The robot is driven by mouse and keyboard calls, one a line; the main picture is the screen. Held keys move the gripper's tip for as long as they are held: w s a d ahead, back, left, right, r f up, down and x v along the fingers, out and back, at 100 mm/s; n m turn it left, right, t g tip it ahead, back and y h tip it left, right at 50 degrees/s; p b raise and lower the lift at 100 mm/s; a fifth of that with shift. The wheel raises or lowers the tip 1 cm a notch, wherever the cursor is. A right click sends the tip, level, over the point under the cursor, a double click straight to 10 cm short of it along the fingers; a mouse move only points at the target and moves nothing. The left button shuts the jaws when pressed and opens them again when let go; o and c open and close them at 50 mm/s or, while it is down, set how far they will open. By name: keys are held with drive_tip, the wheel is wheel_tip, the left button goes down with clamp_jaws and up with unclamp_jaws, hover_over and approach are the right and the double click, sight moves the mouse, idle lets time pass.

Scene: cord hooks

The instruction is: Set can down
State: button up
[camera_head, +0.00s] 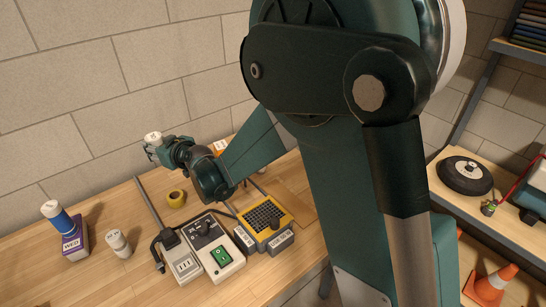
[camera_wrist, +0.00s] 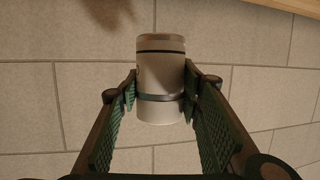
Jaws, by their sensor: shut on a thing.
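A white can (camera_wrist: 160,75) with thin dark bands stands between the two green-padded fingers of my gripper (camera_wrist: 162,92) in the wrist view. The fingers press on its sides. In the head view the can (camera_head: 153,139) shows as a small pale cylinder at the left end of my arm. My gripper (camera_head: 156,151) holds it in the air above the back of the wooden workbench (camera_head: 35,262). The can looks roughly upright. The fingertips are small and partly hidden in the head view.
Bare wood lies around the tape roll.

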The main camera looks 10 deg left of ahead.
sight(156, 135)
drive_tip(key=r, duration=0.4)
drive_tip(key=shift+w+d, duration=0.25)
drive_tip(key=shift+d, duration=0.1)
drive_tip(key=shift+m+t+h, duration=0.8)
drive_tip(key=shift+m, duration=0.1)
drive_tip(key=w+d, duration=0.3)
drive_tip(key=d, duration=0.3)
drive_tip(key=w+d, duration=0.4)
drive_tip(key=d, duration=0.2)
drive_tip(key=w+d, duration=0.3)
drive_tip(key=d, duration=0.3)
drive_tip(key=shift+w+d+f, duration=0.15)
drive_tip(key=shift+w, duration=0.2)
drive_tip(key=w+d+m+t+h, duration=0.1)
drive_tip(key=w+d, duration=0.3)
drive_tip(key=d, duration=0.9)
drive_tip(key=w+d+m+t+h, duration=0.1)
drive_tip(key=w+d, duration=0.2)
drive_tip(key=d, duration=0.9)
drive_tip(key=shift+a+f, duration=0.1)
drive_tip(key=shift+f, duration=2.3)
drive_tip(key=shift+w+f+b, duration=0.1)
drive_tip(key=shift+f+b, duration=0.8)
drive_tip(key=shift+f, duration=2.25)
drive_tip(key=shift+f+b, duration=0.5)
drive_tip(key=shift+f, duration=1.35)
